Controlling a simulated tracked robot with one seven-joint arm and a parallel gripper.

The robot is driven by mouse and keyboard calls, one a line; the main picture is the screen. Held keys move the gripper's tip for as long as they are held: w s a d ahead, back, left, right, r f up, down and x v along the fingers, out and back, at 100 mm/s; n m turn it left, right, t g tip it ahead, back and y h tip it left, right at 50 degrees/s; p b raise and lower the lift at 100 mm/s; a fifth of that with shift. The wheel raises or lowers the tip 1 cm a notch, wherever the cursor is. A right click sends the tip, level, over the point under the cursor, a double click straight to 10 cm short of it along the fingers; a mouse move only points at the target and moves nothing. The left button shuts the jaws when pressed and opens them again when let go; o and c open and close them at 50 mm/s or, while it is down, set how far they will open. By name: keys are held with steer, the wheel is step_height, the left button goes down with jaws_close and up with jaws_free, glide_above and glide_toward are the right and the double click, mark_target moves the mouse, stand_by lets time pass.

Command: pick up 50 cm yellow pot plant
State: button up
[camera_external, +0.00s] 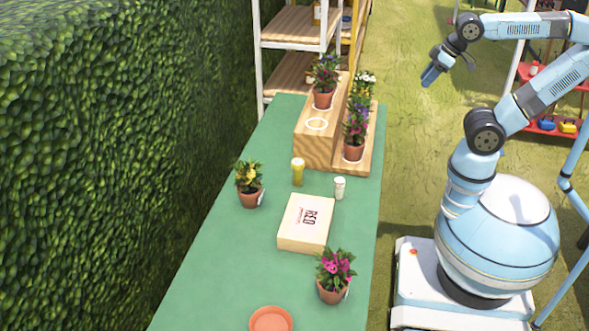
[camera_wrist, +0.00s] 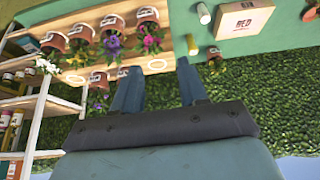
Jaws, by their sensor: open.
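The yellow-flowered plant (camera_external: 249,184) stands upright in a terracotta pot at the left side of the green table, near the hedge. My gripper (camera_external: 450,72) is raised to the right of the table, beyond its edge, well apart from the plant. In the wrist view, which is turned upside down, the two fingers of my gripper (camera_wrist: 159,82) are spread with nothing between them. A small terracotta pot (camera_wrist: 214,52) shows to the right of the fingers there; its flowers are hard to make out.
A cardboard box (camera_external: 305,223), a yellow bottle (camera_external: 298,171) and a white bottle (camera_external: 339,188) stand near the plant. A pink-flowered pot (camera_external: 333,289) and an empty saucer (camera_external: 271,320) are nearer. A wooden stepped stand (camera_external: 316,148) holds several pots. The hedge (camera_external: 110,150) borders the table.

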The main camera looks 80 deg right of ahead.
steer(key=o, duration=1.1)
steer(key=w+a+f+n+g+h, duration=0.15)
steer(key=w+a+n, duration=0.25)
steer(key=w, duration=0.7)
steer(key=w+a+f+n+g+h, duration=0.1)
steer(key=w+a+f+n+h, duration=0.3)
steer(key=w, duration=0.8)
steer(key=w+a+r+n+g+h, duration=0.1)
steer(key=w+a+n, duration=0.3)
steer(key=w, duration=0.7)
steer(key=w+a+f+n+t+h, duration=0.25)
steer(key=w+a+f+n, duration=0.45)
steer(key=w+a+f, duration=0.45)
steer(key=n+t+h, duration=0.3)
steer(key=n, duration=0.3)
glide_toward(249, 190)
steer(key=x, duration=1)
steer(key=shift+d, duration=0.2)
